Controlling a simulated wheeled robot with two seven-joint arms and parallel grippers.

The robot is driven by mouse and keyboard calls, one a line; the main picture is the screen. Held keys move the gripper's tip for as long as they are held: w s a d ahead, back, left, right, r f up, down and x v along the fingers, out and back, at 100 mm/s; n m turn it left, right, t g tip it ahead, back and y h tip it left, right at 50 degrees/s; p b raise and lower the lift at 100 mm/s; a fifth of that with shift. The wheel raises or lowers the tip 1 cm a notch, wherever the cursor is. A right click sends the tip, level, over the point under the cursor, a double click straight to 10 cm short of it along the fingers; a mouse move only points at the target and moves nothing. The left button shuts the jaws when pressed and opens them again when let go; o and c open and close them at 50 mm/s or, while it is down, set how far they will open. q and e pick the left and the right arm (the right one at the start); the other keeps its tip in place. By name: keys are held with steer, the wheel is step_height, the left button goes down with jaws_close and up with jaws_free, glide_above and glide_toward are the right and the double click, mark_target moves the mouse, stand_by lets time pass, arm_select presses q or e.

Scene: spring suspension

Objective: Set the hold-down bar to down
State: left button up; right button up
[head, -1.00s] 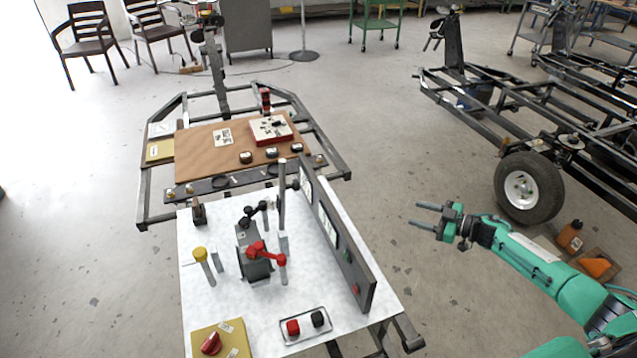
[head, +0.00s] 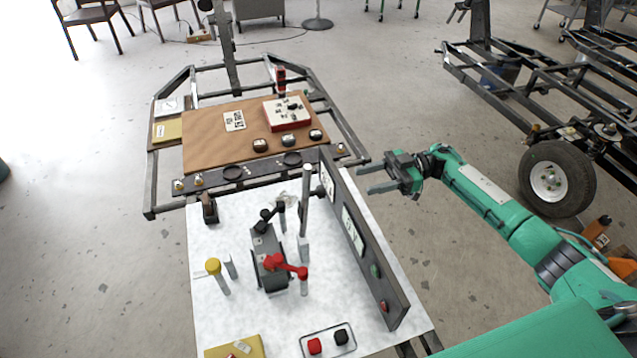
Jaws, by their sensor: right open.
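On the white worktop (head: 225,310) stands a dark grey block mechanism (head: 266,262). A red lever (head: 286,266) sits at its near right side and a black lever (head: 267,215) at its far end. A tall grey upright bar (head: 304,215) stands just right of the block. I cannot tell for sure which of these is the hold-down bar. My right gripper (head: 365,179) is open and empty, right of the upright panel's far end, with its fingers pointing left. My left gripper is out of view.
A dark upright panel (head: 362,245) with buttons stands between my right gripper and the mechanism. A yellow-topped post (head: 213,267) stands left of the block. Red and black knobs (head: 328,341) sit in front. A brown board (head: 195,138) with a red-edged box (head: 287,113) lies beyond.

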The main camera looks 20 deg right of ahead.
mark_target(324, 191)
steer(key=a+p, duration=0.1)
steer(key=a, duration=0.2)
steer(key=a+p, duration=0.1)
steer(key=a, duration=0.7)
steer(key=shift+s+a+r+p, duration=0.15)
steer(key=shift+s+p, duration=0.1)
steer(key=shift+p, duration=0.15)
steer(key=shift+a, duration=0.7)
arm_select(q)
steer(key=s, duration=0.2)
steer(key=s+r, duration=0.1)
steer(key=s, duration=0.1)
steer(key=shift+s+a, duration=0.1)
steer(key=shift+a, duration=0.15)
arm_select(e)
steer(key=shift+c, duration=0.4)
jaws_close()
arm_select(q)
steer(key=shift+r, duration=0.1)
